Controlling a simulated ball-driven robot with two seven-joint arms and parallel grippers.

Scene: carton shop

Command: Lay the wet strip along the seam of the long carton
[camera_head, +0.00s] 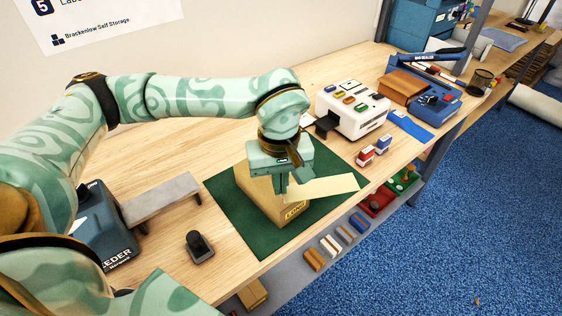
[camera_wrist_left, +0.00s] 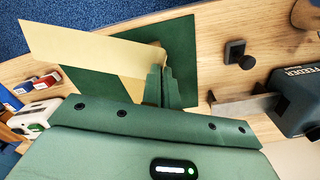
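The long carton (camera_head: 258,198), a tan box marked "LONG" on its front end, sits on a dark green mat (camera_head: 228,202). My left gripper (camera_head: 282,186) is over the carton, fingers pointing down. It is shut on one end of the pale wet strip (camera_head: 325,188), which sticks out to the right past the carton's edge. In the left wrist view the strip (camera_wrist_left: 85,48) runs from the fingers (camera_wrist_left: 162,88) to the upper left. The gripper and strip hide much of the carton's top, so the seam cannot be made out. My right gripper is out of view.
A dark feeder (camera_head: 103,228) with a grey shelf (camera_head: 160,196) and a small black stand (camera_head: 199,246) are left of the mat. A white machine (camera_head: 352,108), small red and blue blocks (camera_head: 366,156) and a blue sealer (camera_head: 432,103) are right. The bench's front edge is close.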

